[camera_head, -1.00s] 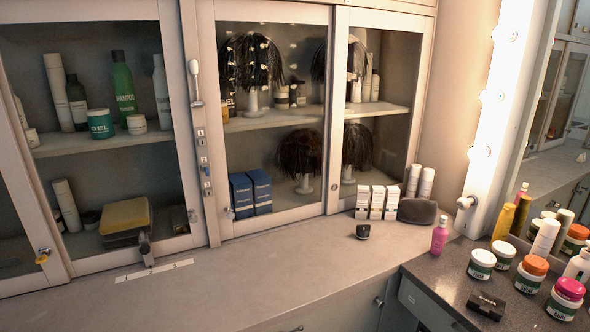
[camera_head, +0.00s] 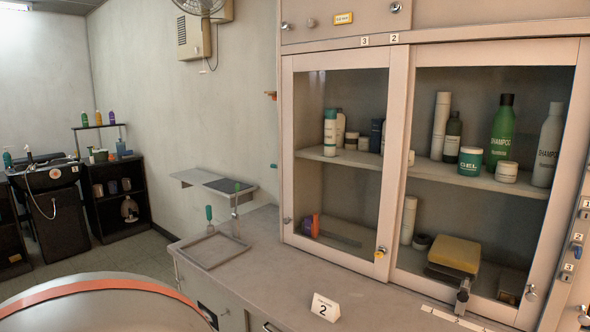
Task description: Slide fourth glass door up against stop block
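Two glass doors of a wall cabinet show in the head view. The left glass door (camera_head: 342,110) has a pale frame, a small knob low on its left stile and a yellow-tagged lock low on its right stile. The right glass door (camera_head: 490,85) is wider and meets it at a shared upright. I cannot tell which is the fourth door. A small dark grey block-like fitting (camera_head: 462,297) stands at the foot of the right door; I cannot tell whether it is the stop block. Neither of my grippers is in view.
A counter (camera_head: 262,292) runs below the cabinet, with a card marked 2 (camera_head: 323,307) and a shallow frame (camera_head: 213,249) on it. A rounded surface with an orange band (camera_head: 95,295) fills the lower left. Dark shelves (camera_head: 115,190) stand far left.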

